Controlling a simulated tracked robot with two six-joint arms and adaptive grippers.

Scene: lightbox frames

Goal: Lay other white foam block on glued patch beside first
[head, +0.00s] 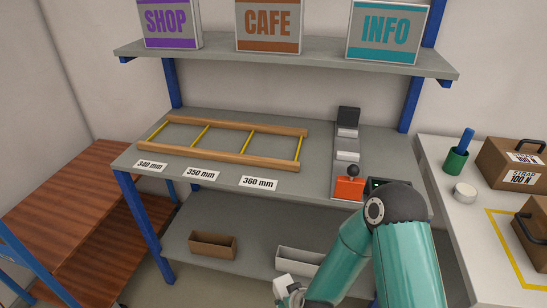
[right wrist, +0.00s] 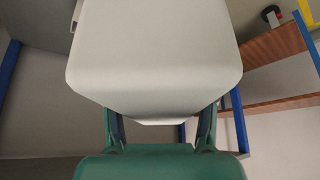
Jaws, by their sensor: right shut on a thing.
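My right arm comes in from the bottom right in the head view and reaches down in front of the bench. Its gripper (head: 290,293) is at the bottom edge, near the lower shelf, and mostly cut off. In the right wrist view a large, smooth off-white block (right wrist: 155,55) fills the upper middle. The right gripper (right wrist: 160,125) is shut on this block, with a dark finger at each side. No second foam block and no glued patch can be made out. My left gripper is not in view.
A wooden frame with yellow rods (head: 226,133) lies on the grey bench (head: 215,189). An orange block with a black knob (head: 349,188) stands at its right. A brown bin (head: 213,246) and a pale bin (head: 300,257) are on the lower shelf. Boxes (head: 510,165) stand far right.

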